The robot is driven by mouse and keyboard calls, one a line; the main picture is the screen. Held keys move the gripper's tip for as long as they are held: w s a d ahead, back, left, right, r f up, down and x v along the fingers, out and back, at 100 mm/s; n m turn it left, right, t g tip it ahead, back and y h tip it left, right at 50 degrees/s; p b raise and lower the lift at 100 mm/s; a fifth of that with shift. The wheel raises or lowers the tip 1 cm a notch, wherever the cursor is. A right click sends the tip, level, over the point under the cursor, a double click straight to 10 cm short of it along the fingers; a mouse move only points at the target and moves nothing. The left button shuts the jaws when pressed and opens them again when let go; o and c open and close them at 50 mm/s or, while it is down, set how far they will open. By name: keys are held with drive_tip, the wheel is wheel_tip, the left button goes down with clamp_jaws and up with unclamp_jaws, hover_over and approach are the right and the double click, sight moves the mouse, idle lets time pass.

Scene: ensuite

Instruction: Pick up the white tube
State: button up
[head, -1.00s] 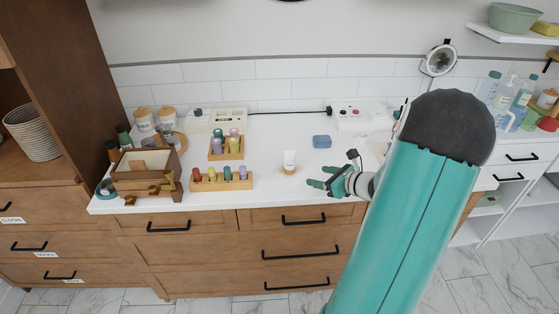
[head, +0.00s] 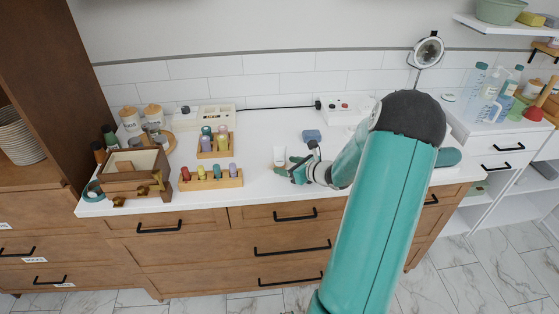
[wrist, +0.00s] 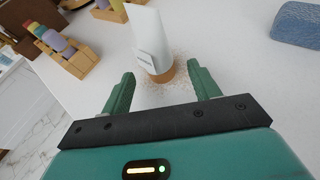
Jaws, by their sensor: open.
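The white tube (wrist: 148,38) stands upright on its tan cap on the white counter, with small brown specks around its base. It also shows in the head view (head: 279,156), just left of my gripper (head: 287,172). In the wrist view my gripper (wrist: 160,88) is open, its two green fingers pointing toward the tube. The tan cap (wrist: 162,73) shows in the gap just ahead of the fingertips, nearer the right one. I cannot tell whether a finger touches it.
A wooden rack with several coloured bottles (head: 212,179) stands left of the tube, with another behind it. A blue block (head: 312,135) lies behind and to the right. A wooden box (head: 134,187) stands at the counter's left end. The counter's front edge is close.

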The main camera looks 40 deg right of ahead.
drive_tip(key=x, duration=0.2)
drive_tip(key=shift+w+f, duration=0.15)
drive_tip(key=shift+w, duration=0.25)
drive_tip(key=c, duration=1.2)
drive_tip(key=shift+o, duration=0.2)
drive_tip(key=shift+r, duration=0.2)
